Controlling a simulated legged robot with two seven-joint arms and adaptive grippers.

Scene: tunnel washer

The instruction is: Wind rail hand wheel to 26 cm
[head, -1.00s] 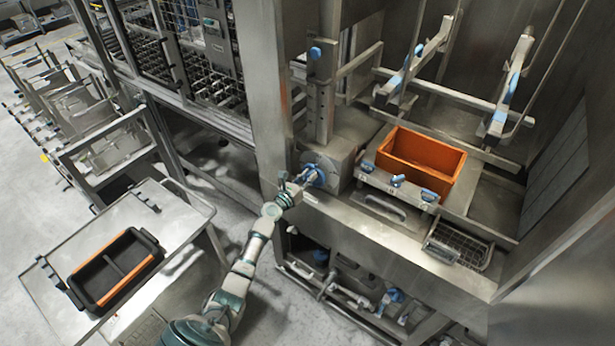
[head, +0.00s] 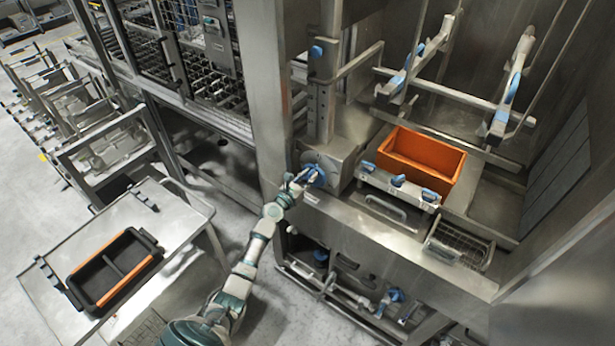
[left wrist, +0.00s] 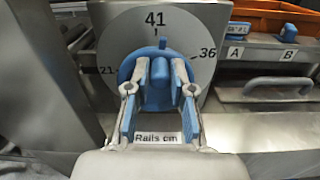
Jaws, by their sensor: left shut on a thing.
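The rail hand wheel is a blue knob (left wrist: 160,85) on a round grey dial plate in the left wrist view. The dial (left wrist: 125,45) shows 41 at the top, 36 at right and 21 at left, with "Rails cm" below. A blue pointer tip sits just under the mark at 41. My left gripper (left wrist: 160,110) is shut on the wheel, a finger on each side of its grip. In the head view the left gripper (head: 303,181) is at the blue wheel (head: 315,174), partly hiding it. My right gripper is out of view.
Two rails with blue pads (head: 412,68) (head: 512,85) stand above an orange bin (head: 424,160). Blue knobs (head: 398,180) line the ledge right of the wheel. A trolley with a black and orange tray (head: 115,268) stands at left. Grey floor lies between trolley and machine.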

